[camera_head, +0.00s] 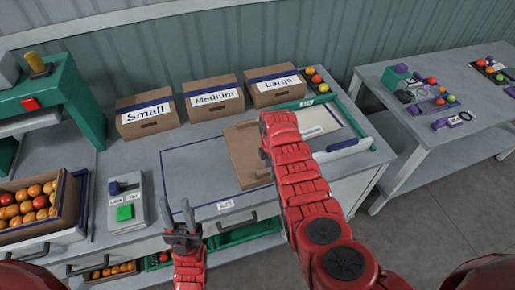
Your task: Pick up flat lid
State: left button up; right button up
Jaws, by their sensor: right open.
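My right gripper (265,135) is over the lid's far right part. Its fingers are mostly hidden behind my red wrist; it is open, and I cannot tell whether it touches the lid. My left gripper (182,228) is at the bench's front edge, left of the lid and apart from it, with its dark fingers spread and nothing between them.
Cardboard boxes labelled Small (147,126), Medium (212,109) and Large (271,97) stand at the back. A switch box (124,213) and a tomato crate (62,218) are on the left. A second table (400,128) stands right.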

grip_shut()
